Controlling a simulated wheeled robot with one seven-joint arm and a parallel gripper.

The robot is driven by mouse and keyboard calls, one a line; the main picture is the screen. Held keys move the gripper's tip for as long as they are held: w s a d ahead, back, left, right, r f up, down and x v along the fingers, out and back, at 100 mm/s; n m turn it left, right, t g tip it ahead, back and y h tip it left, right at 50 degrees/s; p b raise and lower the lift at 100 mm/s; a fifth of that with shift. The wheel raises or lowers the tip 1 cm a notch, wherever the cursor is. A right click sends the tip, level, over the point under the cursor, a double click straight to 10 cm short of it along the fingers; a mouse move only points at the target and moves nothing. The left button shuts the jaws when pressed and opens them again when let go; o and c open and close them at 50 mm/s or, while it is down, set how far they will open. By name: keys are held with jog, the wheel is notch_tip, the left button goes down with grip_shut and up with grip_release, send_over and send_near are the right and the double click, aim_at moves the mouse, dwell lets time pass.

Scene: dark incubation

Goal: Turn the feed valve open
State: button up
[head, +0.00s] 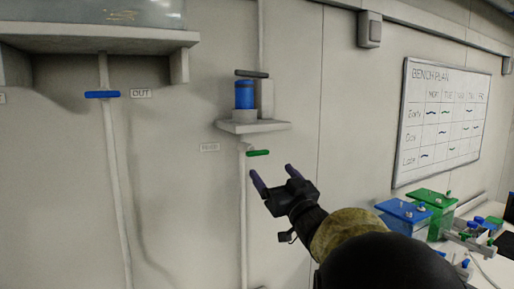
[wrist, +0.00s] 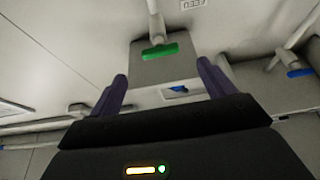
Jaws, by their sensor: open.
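The feed valve's green handle (head: 258,153) lies crosswise to its thin vertical pipe (head: 243,200), just below a small wall shelf. A small label (head: 209,147) is on the wall to its left. My gripper (head: 272,176) is open and empty, a little below and right of the handle in the head view. In the wrist view the green handle (wrist: 160,51) appears ahead, between and beyond the two purple fingertips (wrist: 162,75). No finger appears to touch it.
A blue valve handle (head: 102,94) marked OUT is on another pipe at left, under a tank shelf (head: 95,38). The small shelf (head: 252,126) holds a blue container (head: 244,94). A bench with blue and green boxes (head: 405,213) stands at right.

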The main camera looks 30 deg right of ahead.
aim_at(258, 151)
jog(key=p+x, duration=0.3)
jog(key=x, duration=0.6)
jog(key=shift+w+r+p, duration=0.15)
jog(key=shift+w+p, duration=0.15)
jog(key=shift+p, duration=0.1)
jog(key=c, duration=1)
